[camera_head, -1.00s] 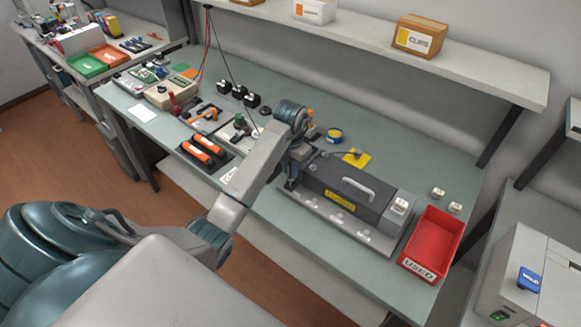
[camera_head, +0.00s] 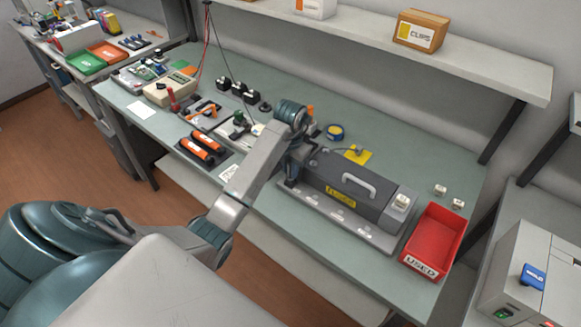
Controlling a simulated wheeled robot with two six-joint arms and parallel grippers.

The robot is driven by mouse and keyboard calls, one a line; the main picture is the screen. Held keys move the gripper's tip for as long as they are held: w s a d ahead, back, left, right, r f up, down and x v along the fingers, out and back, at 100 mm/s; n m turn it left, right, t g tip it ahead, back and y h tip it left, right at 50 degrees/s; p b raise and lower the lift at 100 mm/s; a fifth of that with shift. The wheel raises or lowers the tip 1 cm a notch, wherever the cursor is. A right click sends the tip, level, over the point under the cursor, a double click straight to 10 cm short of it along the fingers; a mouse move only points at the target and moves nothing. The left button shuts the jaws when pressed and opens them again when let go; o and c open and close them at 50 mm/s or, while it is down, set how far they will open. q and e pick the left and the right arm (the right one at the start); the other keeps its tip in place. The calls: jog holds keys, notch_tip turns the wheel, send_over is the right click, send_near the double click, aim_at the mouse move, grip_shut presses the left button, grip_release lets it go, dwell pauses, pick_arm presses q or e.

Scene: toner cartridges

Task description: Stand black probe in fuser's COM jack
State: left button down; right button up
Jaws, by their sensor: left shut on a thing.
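The fuser (camera_head: 352,205) is a long dark grey unit with a light handle and a yellow label, lying on the workbench (camera_head: 400,150). My left gripper (camera_head: 291,181) points down at the fuser's left end and is shut. A thin black lead (camera_head: 229,65) hangs from above and runs behind my left arm toward this gripper. The black probe itself is mostly hidden by the gripper and wrist. The COM jack cannot be made out, and I cannot tell whether the probe touches it. My right gripper is out of view.
A red USED bin (camera_head: 434,240) stands right of the fuser. Orange-and-black cartridges (camera_head: 202,148) lie to the left, near a beige meter (camera_head: 170,90). A yellow card (camera_head: 358,156) and a tape roll (camera_head: 335,131) lie behind the fuser. A shelf (camera_head: 350,40) overhangs the back.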

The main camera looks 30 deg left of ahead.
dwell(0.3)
pick_arm(q)
jog(key=shift+f, duration=0.15)
jog(key=c, duration=1.2)
grip_release()
jog(key=shift+r, duration=0.6)
notch_tip(320, 180, up, 10)
jog(key=p, duration=0.9)
jog(key=shift+f, duration=0.1)
jog(key=shift+f, duration=0.15)
